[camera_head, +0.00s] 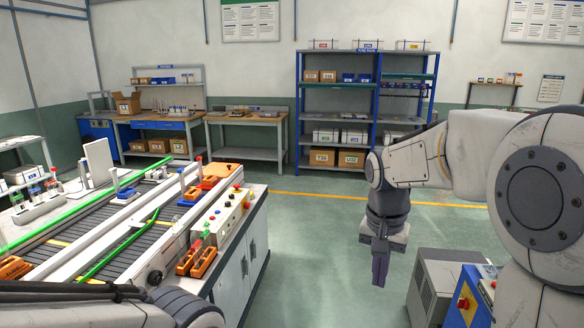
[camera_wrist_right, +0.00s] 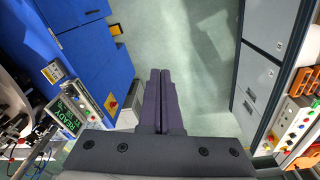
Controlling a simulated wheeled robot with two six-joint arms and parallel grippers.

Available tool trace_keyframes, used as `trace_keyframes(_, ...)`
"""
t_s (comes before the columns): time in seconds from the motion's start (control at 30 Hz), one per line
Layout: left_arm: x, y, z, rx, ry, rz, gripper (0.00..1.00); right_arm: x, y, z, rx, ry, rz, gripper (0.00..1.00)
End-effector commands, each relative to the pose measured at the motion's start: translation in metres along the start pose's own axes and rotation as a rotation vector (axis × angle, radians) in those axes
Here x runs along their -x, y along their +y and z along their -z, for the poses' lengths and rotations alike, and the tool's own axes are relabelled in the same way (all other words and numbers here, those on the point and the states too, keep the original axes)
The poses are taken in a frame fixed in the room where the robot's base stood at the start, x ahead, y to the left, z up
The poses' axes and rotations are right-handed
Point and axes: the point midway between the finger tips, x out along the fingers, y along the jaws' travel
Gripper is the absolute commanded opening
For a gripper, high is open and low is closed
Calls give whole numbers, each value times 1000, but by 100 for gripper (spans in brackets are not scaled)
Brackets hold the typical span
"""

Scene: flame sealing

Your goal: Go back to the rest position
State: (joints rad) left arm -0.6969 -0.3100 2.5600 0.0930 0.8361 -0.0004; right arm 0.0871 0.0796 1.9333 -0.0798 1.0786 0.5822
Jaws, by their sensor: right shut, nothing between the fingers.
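My right gripper (camera_head: 380,262) hangs pointing down over the open floor, right of the conveyor bench. In the right wrist view my right gripper (camera_wrist_right: 160,75) has its two dark fingers side by side and shut, with nothing between them. The green floor shows beyond the fingertips. Part of my left arm (camera_head: 110,305) shows at the bottom left of the head view. Its gripper is not in view.
The conveyor bench (camera_head: 228,217) with a control panel stands on the left. A blue and grey machine (camera_head: 437,285) stands at the lower right. A blue cabinet (camera_wrist_right: 85,50) and a display (camera_wrist_right: 72,118) are left in the wrist view. Floor (camera_head: 310,235) between is clear.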

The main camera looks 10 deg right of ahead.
Motion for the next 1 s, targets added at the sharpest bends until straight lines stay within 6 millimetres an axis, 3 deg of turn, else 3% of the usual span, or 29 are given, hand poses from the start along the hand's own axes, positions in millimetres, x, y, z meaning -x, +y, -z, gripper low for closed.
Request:
trace_keyframes(0.03,0,0,0,0,0,0,0,-1,-23,-38,159,-5,24,0)
trace_keyframes(0.17,0,0,0,0,0,0,0,-9,-52,-127,538,-21,79,0)
trace_keyframes(0.3,0,0,0,0,0,0,0,-22,-51,-209,896,-34,129,0)
trace_keyframes(0.4,0,0,0,0,0,0,0,-30,-42,-248,1084,-40,154,0)
trace_keyframes(0.5,0,0,0,0,0,0,0,-37,-32,-271,1203,-45,169,0)
trace_keyframes(0.6,0,0,0,0,0,0,0,-40,-27,-280,1258,-46,176,0)
trace_keyframes(1.0,0,0,0,0,0,0,0,-41,-26,-282,1267,-48,176,0)
